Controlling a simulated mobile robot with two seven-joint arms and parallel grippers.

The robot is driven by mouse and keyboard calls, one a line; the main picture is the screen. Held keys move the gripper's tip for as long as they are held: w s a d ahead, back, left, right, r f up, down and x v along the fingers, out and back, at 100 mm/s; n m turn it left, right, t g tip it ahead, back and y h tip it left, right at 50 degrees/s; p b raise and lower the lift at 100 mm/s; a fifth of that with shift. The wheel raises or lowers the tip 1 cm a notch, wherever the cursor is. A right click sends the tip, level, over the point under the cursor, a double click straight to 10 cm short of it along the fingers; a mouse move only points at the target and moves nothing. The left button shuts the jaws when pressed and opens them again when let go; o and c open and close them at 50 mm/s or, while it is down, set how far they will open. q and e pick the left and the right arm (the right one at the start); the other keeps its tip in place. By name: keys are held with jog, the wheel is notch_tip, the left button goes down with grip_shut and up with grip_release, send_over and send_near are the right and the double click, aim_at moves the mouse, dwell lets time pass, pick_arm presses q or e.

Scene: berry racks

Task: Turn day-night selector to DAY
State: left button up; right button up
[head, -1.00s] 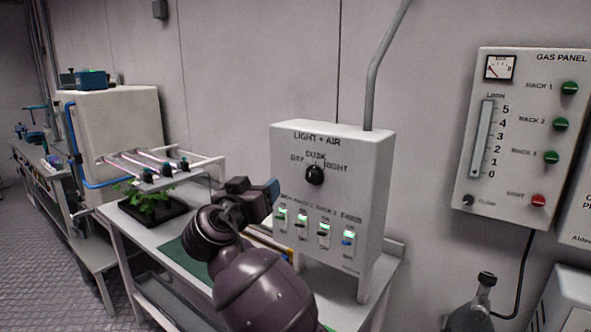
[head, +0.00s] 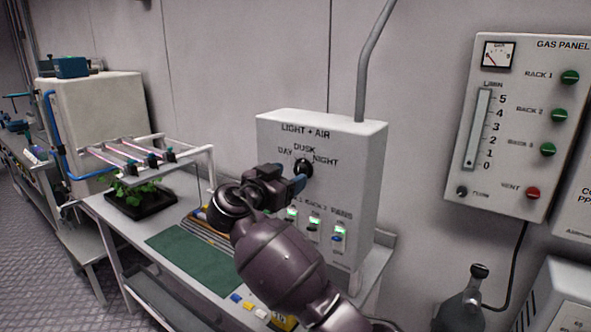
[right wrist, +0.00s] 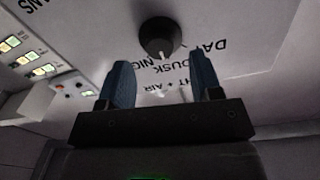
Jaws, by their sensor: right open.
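The day-night selector (head: 303,168) is a round black knob on the white LIGHT + AIR box (head: 348,185), with DAY at its left, DUSK above and NIGHT at its right. My right gripper (head: 299,184) is just in front of and slightly below the knob in the head view, hiding part of it. In the right wrist view the knob (right wrist: 160,37) lies beyond the two blue fingertips of the open gripper (right wrist: 160,65), not between them. Its pale mark faces the lettering, roughly at DUSK. My left gripper is out of view.
Lit switches (head: 314,222) sit below the knob, partly behind my right arm. The gas panel (head: 512,125) hangs to the right. A bench with a green mat (head: 195,258) and a plant tray (head: 140,205) is at left.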

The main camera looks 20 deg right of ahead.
aim_at(298, 172)
jog(key=shift+x, duration=1.15)
jog(key=shift+w+d, duration=0.3)
jog(key=shift+d, duration=0.05)
jog(key=shift+c, duration=0.4)
